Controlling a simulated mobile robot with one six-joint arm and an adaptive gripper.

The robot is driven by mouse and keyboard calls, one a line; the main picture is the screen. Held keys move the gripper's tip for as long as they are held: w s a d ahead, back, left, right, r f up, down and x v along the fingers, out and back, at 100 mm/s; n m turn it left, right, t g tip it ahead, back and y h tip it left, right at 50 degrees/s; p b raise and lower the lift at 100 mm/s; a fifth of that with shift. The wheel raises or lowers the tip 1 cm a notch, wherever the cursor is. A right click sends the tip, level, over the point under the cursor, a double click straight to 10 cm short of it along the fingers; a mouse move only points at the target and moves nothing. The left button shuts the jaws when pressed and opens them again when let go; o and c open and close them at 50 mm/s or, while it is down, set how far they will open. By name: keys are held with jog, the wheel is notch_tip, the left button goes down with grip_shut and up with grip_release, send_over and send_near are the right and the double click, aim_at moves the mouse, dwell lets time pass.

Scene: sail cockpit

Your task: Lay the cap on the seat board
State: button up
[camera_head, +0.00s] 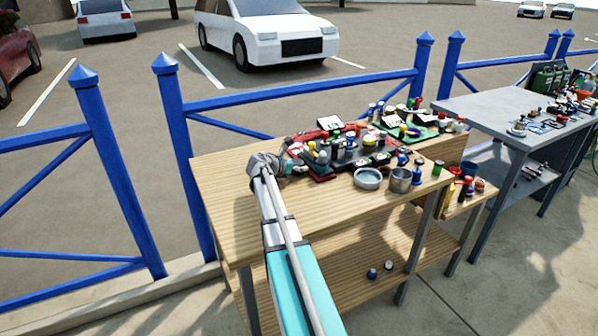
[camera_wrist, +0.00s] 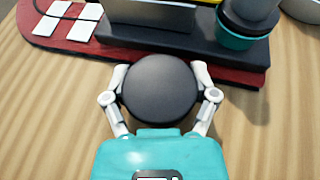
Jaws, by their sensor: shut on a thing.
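A dark grey round cap (camera_wrist: 159,88) sits between the two fingers of my gripper (camera_wrist: 160,85) in the wrist view. The fingers touch its sides, and it is held above or at the wooden table top; the gap is hard to judge. In the head view my gripper (camera_head: 291,167) is over the table's left part, and the cap is not clear there. Just beyond the cap is a dark red board (camera_wrist: 85,45) with a black slab (camera_wrist: 185,48) on it. I cannot tell for sure which surface is the seat board.
The wooden table (camera_head: 235,190) is bare at its left and front. Many small coloured items crowd the boards right of my gripper. A pale bowl (camera_head: 368,179) and a metal pot (camera_head: 401,180) stand near the front edge. A blue fence (camera_head: 300,92) runs behind.

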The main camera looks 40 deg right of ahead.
jog(key=shift+f, duration=0.35)
jog(key=o, duration=1)
jog(key=shift+c, duration=0.2)
jog(key=shift+r, duration=0.25)
jog(key=shift+a+r, duration=0.1)
jog(key=shift+a, duration=0.15)
jog(key=p+v, duration=0.4)
jog(key=v, duration=0.5)
jog(key=shift+s+a+r, duration=0.1)
jog(key=shift+a+r, duration=0.1)
jog(key=shift+a, duration=0.15)
jog(key=shift+p+v, duration=0.3)
jog(key=shift+v, duration=0.5)
jog(key=shift+f, duration=0.1)
